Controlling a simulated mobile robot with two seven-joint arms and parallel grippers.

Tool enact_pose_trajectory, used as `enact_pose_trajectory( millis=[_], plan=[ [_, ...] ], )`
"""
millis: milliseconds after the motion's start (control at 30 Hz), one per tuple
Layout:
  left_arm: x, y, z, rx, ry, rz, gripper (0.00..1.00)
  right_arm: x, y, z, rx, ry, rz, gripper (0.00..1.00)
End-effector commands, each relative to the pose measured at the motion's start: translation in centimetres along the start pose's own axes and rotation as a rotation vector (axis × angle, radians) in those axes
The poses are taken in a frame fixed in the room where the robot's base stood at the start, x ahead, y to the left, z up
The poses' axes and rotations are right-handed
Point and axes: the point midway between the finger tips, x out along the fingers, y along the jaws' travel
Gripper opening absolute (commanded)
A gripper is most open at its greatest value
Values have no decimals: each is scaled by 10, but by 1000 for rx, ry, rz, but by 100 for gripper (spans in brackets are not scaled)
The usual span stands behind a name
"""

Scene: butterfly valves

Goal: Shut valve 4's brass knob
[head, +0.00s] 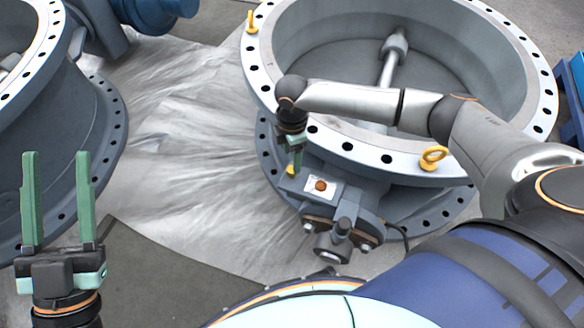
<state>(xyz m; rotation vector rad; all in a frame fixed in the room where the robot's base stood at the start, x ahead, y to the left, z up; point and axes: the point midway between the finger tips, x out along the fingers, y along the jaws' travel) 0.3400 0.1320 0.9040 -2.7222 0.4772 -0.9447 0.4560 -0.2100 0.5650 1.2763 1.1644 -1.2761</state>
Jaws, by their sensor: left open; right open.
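A large grey butterfly valve (330,150) with a pale drilled flange lies at the centre right; no number is readable on it. Its gearbox (345,205) faces me, with a round orange-brown cap (320,185) on a white plate. A small yellow piece (291,170) sits at the gearbox's left end, partly hidden by my gripper; I cannot tell whether it is the brass knob. My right gripper (295,164) is open and points down at this piece; contact is unclear. My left gripper (58,165) is open and empty at the lower left, fingers upward.
Another grey valve body (60,150) stands at the left. Yellow lifting eyes (433,157) rise from the middle valve's flange. A crumpled plastic sheet (190,150) covers the floor between the valves. Blue items stand at the right edge.

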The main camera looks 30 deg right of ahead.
Motion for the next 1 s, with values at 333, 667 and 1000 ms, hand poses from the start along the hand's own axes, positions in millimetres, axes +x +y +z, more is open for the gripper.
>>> enact_pose_trajectory(
  millis=[333,667,1000],
  plan=[
    [-7,4,-45,50,219,19,50,46,0,0,1,-1,-1,67],
    [-8,6,-42,38,213,20,50,56,0,0,0,0,1,67],
    [-8,5,-42,38,212,19,50,56,0,0,0,0,0,44]
  ],
)
